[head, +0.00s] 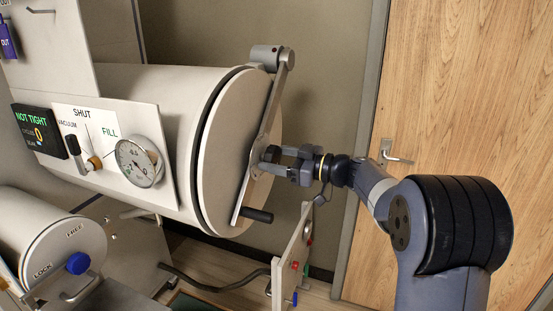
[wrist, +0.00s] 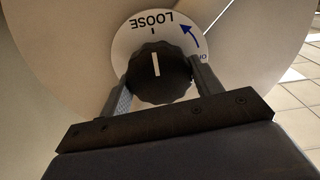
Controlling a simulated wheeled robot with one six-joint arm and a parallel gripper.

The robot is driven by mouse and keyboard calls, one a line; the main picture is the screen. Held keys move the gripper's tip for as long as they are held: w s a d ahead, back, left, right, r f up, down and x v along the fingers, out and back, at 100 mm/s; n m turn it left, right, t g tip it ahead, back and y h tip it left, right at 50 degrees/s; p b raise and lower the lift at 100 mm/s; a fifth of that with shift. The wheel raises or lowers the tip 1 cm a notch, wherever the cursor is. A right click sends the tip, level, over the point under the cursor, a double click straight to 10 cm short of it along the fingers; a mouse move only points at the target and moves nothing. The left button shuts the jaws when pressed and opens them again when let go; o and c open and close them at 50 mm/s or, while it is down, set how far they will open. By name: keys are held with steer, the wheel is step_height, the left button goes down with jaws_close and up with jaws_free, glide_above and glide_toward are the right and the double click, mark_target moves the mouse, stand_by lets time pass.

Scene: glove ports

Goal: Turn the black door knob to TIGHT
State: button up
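The black door knob (wrist: 157,88) sits at the middle of the round door; its white line points at the tick by the word LOOSE on the white dial plate (wrist: 128,46). The lettering is upside down in the wrist view. In the head view, the knob (head: 271,153) is at the centre of the door's metal bar. My gripper (wrist: 158,85) has one finger on each side of the knob, seemingly touching it. In the head view, my gripper (head: 283,162) reaches the knob from the right. The TIGHT label is not visible. A screen (head: 38,131) reads NOT TIGHT.
The metal bar (head: 265,120) crosses the round door (head: 226,140), with a dark handle (head: 257,215) near its lower end. A gauge (head: 139,162) and valve lever (head: 73,146) are on the left. A small panel (head: 293,255) stands below my gripper. A wooden door (head: 465,80) is behind my arm.

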steer(key=c, duration=0.4)
